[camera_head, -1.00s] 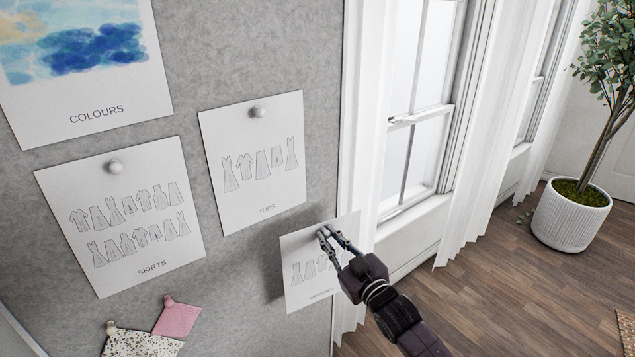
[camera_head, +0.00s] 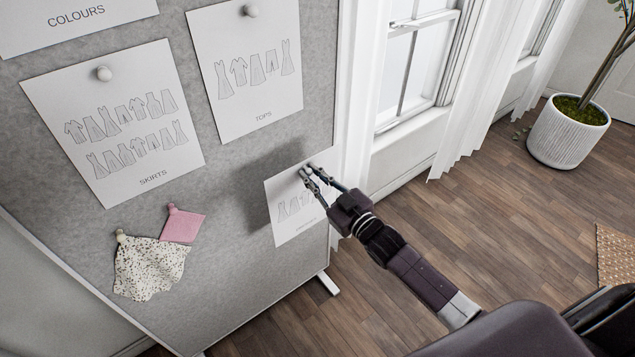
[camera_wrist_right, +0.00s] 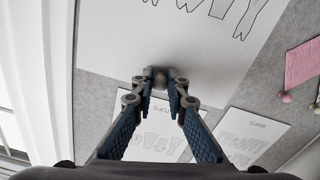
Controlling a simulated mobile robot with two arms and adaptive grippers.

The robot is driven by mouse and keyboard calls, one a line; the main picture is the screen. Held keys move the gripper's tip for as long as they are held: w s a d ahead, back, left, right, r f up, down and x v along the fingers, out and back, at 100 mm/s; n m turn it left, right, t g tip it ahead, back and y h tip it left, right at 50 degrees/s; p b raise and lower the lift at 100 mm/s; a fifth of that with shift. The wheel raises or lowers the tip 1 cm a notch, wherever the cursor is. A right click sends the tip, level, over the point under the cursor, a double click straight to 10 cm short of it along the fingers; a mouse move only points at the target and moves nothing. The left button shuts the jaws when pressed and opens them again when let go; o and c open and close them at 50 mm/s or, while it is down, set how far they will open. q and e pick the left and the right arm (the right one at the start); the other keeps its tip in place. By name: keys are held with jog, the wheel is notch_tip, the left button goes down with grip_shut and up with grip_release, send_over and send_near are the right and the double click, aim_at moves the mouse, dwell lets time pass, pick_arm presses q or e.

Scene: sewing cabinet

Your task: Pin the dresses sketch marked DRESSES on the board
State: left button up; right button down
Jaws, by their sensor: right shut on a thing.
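The dresses sketch (camera_head: 284,222) is a white sheet with a row of garment outlines and a small label that is too blurred to read surely. It is at the lower right of the grey board (camera_head: 235,230), below the TOPS sheet. Its shadow falls on the board to its left, so it seems a little apart from the surface. My right gripper (camera_head: 306,173) is shut on the pin at the sheet's top. The wrist view shows the round pin (camera_wrist_right: 159,77) between the fingertips, with the sheet (camera_wrist_right: 120,40) beyond. My left gripper is not in view.
The TOPS sheet (camera_head: 237,108), SKIRTS sheet (camera_head: 125,150) and COLOURS sheet (camera_head: 95,32) hang on the board. Pink (camera_head: 183,227) and speckled (camera_head: 148,268) fabric swatches hang lower left. A white curtain (camera_head: 365,90) and window stand right of the board. Grey board is bare around the sketch's left.

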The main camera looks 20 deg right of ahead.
jog(key=b, duration=0.3)
send_near(283, 147)
jog(key=shift+w, duration=1.25)
jog(key=shift+a+b+x, duration=0.2)
jog(key=shift+b+x, duration=0.15)
jog(key=shift+x, duration=0.5)
jog(key=shift+a+b+x, duration=0.2)
jog(key=shift+b+x, duration=0.15)
jog(key=shift+x, duration=0.55)
jog(key=shift+w+a, duration=0.1)
jog(key=c, duration=1.8)
grip_release()
jog(key=shift+c, duration=0.2)
